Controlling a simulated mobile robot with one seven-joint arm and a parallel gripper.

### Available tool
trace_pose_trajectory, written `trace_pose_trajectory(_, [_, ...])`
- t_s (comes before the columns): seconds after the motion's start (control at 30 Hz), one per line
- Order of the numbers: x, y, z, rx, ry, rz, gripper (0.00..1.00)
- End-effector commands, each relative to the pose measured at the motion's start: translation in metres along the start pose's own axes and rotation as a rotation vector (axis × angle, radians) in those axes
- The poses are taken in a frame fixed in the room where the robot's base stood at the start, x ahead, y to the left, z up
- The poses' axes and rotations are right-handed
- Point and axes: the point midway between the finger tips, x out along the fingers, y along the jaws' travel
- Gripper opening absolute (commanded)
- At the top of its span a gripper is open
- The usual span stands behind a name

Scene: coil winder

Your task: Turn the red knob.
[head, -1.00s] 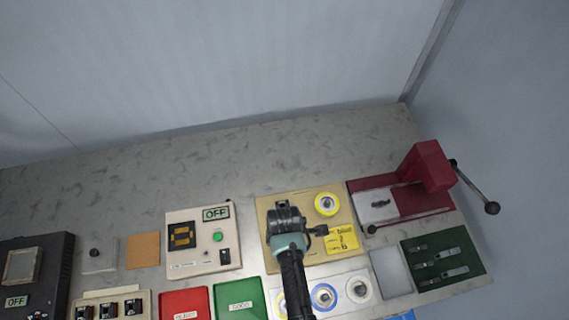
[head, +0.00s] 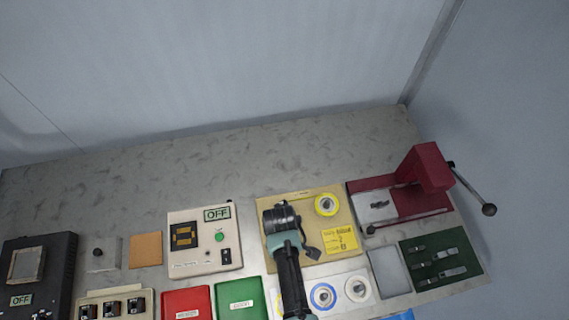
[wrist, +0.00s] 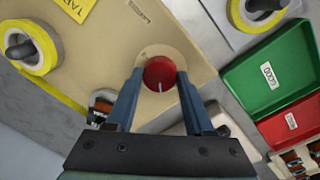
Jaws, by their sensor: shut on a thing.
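The red knob (wrist: 160,71) is round, with a pale line on its top running toward the gripper's palm. It sits on a pale disc on the tan board (wrist: 185,30). My gripper (wrist: 160,76) is shut on the knob, one finger on each side of it. In the head view my gripper and wrist stand over the left part of the tan board (head: 300,203) and hide the knob.
A yellow ring (head: 326,205) and a yellow note (head: 341,240) are on the board's right side. A maroon press (head: 425,170) with a long lever stands further right. The control box (head: 205,241) reading OFF is left. Green (head: 240,300) and red (head: 187,303) trays lie in front.

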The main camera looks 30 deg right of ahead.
Motion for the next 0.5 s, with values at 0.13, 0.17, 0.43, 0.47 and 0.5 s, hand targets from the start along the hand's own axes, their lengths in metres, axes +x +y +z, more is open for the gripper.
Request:
trace_pose_trajectory(0.13, [-0.0007, 0.0001, -0.0007, 0.14, -0.008, 0.0, 0.0])
trace_pose_trajectory(0.17, [-0.0007, 0.0002, -0.0007, 0.168, -0.01, 0.0, 0.0])
trace_pose_trajectory(0.43, [-0.0003, 0.0003, -0.0007, 0.424, -0.026, 0.0, 0.0])
trace_pose_trajectory(0.47, [-0.0003, 0.0004, -0.0007, 0.453, -0.027, 0.0, 0.0])
trace_pose_trajectory(0.5, [-0.0003, 0.0005, -0.0008, 0.49, -0.029, 0.001, 0.0])
